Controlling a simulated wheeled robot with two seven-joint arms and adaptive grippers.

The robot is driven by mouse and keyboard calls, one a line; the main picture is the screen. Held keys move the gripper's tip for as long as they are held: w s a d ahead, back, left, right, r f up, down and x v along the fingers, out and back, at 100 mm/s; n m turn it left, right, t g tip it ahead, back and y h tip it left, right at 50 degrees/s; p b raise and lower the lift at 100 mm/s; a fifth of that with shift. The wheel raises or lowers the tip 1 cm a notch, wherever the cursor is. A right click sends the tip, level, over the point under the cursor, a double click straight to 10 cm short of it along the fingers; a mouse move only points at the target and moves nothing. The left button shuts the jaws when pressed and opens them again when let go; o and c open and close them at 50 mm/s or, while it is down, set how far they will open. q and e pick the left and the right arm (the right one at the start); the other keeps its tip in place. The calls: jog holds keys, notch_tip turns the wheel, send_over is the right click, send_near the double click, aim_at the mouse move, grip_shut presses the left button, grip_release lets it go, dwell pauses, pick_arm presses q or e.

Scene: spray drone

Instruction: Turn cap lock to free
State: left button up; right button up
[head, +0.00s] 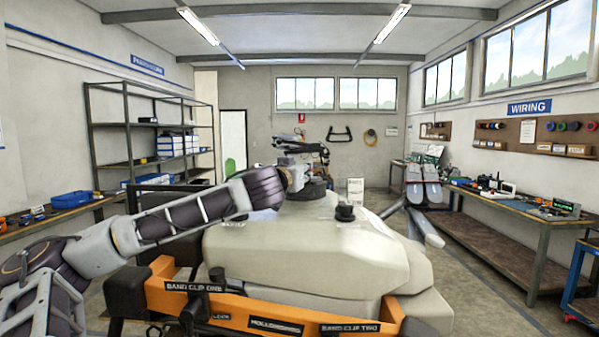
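A pale beige moulded tank (300,250) fills the middle of the head view, on an orange frame. A small black knob-like cap (344,213) stands upright on its top. A wider dark round part (314,189) sits farther back on the tank; it may be the filler cap. My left arm reaches in from the left, and its far end, with the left gripper (292,178), is beside this dark part. Its fingers are too small and partly hidden, so I cannot tell whether they touch it or how they stand. My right gripper is not identifiable in the view.
The orange frame (222,303) carries black labels, including "BAND CLIP ONE" and "BAND CLIP TWO". Grey jointed parts (424,188) stand right of the tank. A metal shelf (127,125) is at the left, a wiring bench (500,215) at the right. Floor shows clear between tank and bench.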

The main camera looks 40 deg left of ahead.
pick_arm(q)
jog(key=o, duration=1)
jog(key=shift+o, duration=0.2)
jog(key=shift+s+d+r, duration=0.1)
jog(key=shift+s+d, duration=0.05)
jog(key=shift+s, duration=0.05)
jog(key=shift+s+d, duration=0.25)
jog(key=shift+s, duration=0.3)
jog(key=shift+s+d, duration=0.1)
jog(key=shift+s, duration=0.5)
jog(key=shift+v, duration=4.35)
jog(key=shift+s+d, duration=0.1)
